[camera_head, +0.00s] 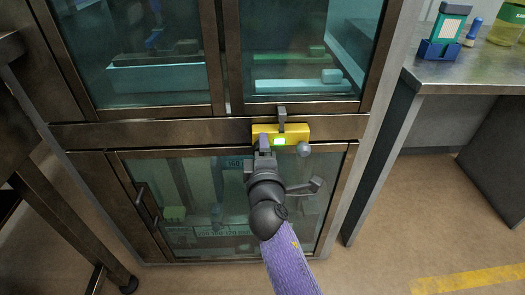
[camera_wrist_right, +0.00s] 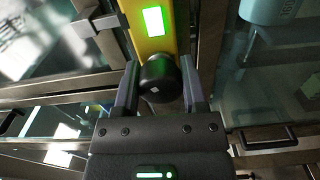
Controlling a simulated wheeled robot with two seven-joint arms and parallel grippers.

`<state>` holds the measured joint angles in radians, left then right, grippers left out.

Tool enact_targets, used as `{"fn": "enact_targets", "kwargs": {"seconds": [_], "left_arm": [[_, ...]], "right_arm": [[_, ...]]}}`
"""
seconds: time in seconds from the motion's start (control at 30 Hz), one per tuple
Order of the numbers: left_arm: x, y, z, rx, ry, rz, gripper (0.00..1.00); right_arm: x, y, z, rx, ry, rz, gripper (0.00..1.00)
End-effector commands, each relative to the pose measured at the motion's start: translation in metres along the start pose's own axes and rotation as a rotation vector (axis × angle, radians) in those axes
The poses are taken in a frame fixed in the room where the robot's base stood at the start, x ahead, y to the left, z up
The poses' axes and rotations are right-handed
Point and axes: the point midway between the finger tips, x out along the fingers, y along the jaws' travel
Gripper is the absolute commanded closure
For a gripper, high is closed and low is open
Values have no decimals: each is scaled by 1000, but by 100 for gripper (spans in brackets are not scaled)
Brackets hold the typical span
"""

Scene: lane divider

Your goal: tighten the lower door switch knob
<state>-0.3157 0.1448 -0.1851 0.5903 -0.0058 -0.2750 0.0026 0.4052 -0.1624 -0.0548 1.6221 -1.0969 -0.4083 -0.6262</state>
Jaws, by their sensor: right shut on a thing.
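A yellow switch box (camera_head: 294,131) with a lit green display is mounted on the cabinet's middle rail, above the lower glass door (camera_head: 185,190). My right gripper (camera_head: 264,144) reaches up to the box's lower left part. In the right wrist view, a round black knob (camera_wrist_right: 160,78) with a small white mark sits against the end of the yellow box (camera_wrist_right: 151,43). The right gripper's fingers (camera_wrist_right: 162,88) are shut on it, one on each side. In the head view the gripper hides this knob. My left gripper is not in view.
A grey ball-shaped end (camera_head: 303,149) sits at the box's lower right. A metal latch (camera_head: 282,117) stands above the box. The lower door has a dark handle (camera_head: 147,205) at left. A metal bench (camera_head: 470,72) with a blue holder stands right; the floor between is clear.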

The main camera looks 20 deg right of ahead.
Motion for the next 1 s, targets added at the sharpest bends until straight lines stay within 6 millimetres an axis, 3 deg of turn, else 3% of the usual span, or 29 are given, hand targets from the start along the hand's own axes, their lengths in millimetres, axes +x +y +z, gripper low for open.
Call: {"fn": "enact_targets", "kwargs": {"seconds": [0.5, 1.0], "left_arm": [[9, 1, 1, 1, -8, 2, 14], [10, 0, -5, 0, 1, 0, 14]], "right_arm": [[-1, -5, -1, 340, -1, -8, 100], [-1, -6, 0, 415, -3, -10, 100]]}}
